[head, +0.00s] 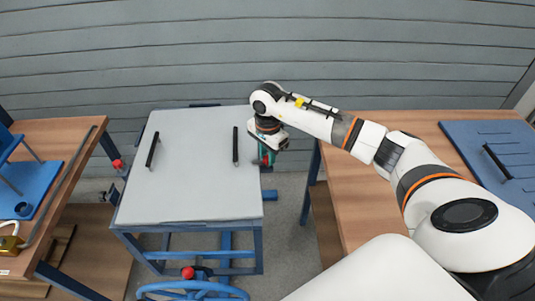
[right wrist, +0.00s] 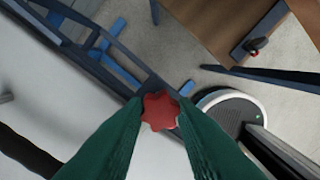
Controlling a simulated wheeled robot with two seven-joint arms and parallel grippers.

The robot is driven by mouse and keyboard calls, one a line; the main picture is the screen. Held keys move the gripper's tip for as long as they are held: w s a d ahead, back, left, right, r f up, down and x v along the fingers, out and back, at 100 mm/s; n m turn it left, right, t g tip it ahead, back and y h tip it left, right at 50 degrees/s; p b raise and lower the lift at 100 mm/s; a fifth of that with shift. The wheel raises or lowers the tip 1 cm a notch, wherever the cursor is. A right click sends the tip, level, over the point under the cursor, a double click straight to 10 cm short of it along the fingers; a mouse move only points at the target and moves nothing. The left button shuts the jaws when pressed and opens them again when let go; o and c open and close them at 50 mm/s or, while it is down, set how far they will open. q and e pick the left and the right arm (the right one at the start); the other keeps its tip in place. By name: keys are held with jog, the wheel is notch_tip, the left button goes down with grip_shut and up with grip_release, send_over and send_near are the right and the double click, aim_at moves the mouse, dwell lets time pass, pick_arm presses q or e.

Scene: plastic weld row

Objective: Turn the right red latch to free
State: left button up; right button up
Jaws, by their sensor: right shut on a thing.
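The right red latch (right wrist: 160,111) is a star-shaped red knob at the edge of the grey-topped table. In the right wrist view it sits between the two green fingers of my right gripper (right wrist: 161,104), which is shut on it. In the head view my right gripper (head: 268,152) is at the table's right edge, and only a little red shows there. Another red latch (head: 118,164) is at the table's left edge, with no gripper near it. My left gripper is not in view.
The grey-topped table (head: 190,190) carries two black handles (head: 152,150). A third red knob (head: 187,272) is at its front, above a blue wheel-like frame (head: 195,290). Wooden benches stand left (head: 55,135) and right (head: 340,190). Bare floor shows in the gap to the right.

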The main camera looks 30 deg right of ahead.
jog(key=m+b, duration=0.1)
jog(key=m, duration=0.3)
jog(key=m+b, duration=0.1)
jog(key=m, duration=0.3)
jog(key=shift+m, duration=0.3)
jog(key=m, duration=0.4)
jog(key=shift+m+b, duration=0.3)
jog(key=shift+m, duration=2)
jog(key=o, duration=1)
